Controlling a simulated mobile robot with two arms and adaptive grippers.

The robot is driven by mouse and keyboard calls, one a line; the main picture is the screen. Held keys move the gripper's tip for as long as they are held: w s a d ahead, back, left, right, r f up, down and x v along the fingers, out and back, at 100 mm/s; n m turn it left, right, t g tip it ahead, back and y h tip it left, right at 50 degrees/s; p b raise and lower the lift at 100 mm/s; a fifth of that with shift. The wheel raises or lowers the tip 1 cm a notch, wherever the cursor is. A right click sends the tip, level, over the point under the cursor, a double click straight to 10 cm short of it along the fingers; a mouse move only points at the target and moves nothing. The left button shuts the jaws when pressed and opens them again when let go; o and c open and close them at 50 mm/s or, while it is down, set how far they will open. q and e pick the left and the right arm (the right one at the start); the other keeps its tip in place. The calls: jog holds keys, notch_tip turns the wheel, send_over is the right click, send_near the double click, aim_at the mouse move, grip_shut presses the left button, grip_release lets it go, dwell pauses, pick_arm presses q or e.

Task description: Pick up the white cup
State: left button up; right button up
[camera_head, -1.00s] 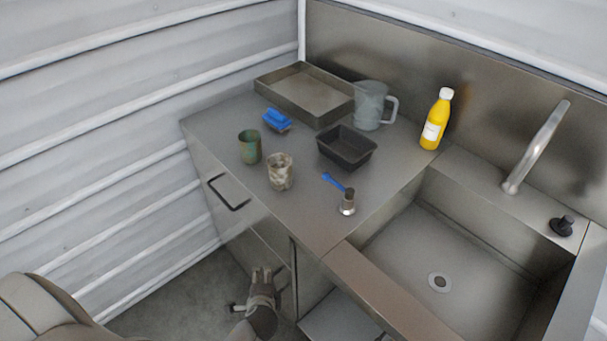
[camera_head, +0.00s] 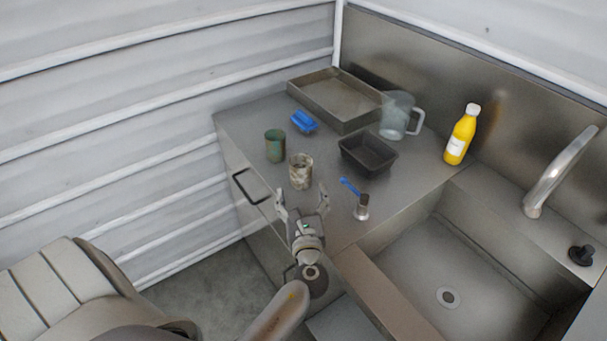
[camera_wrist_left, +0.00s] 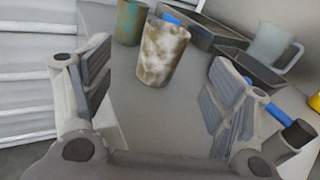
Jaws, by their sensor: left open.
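The white cup (camera_head: 301,171), stained with brown patches, stands upright on the steel counter near its front edge. It also shows in the left wrist view (camera_wrist_left: 162,53), beyond and between the fingers. My left gripper (camera_head: 302,196) is open and empty, just in front of the cup and apart from it. In the left wrist view its two padded fingers (camera_wrist_left: 155,90) stand wide apart. A green-brown cup (camera_head: 275,146) stands behind and to the left of the white cup. My right gripper is not in view.
A black tub (camera_head: 368,154), a blue brush (camera_head: 303,122), a steel tray (camera_head: 307,99), a clear jug (camera_head: 394,117) and a yellow bottle (camera_head: 461,135) stand further back. A small metal-headed tool with a blue handle (camera_head: 361,207) is right of the gripper. The sink (camera_head: 401,262) lies to the right.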

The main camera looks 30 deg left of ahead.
aim_at(302, 174)
pick_arm(q)
jog(key=shift+w+d+r+m, duration=0.1)
jog(key=shift+w+r+m, duration=0.15)
jog(key=shift+w+m, duration=0.1)
jog(key=p+x, duration=0.1)
jog(key=x, duration=0.5)
jog(key=shift+w, duration=0.1)
jog(key=shift+f+p+x, duration=0.15)
jog(key=shift+p+x, duration=0.15)
jog(key=shift+x, duration=0.8)
jog(key=shift+f+p+x, duration=0.1)
jog(key=shift+p+x, duration=0.2)
jog(key=shift+x, duration=0.85)
jog(key=c, duration=1.1)
jog(key=shift+r, duration=0.2)
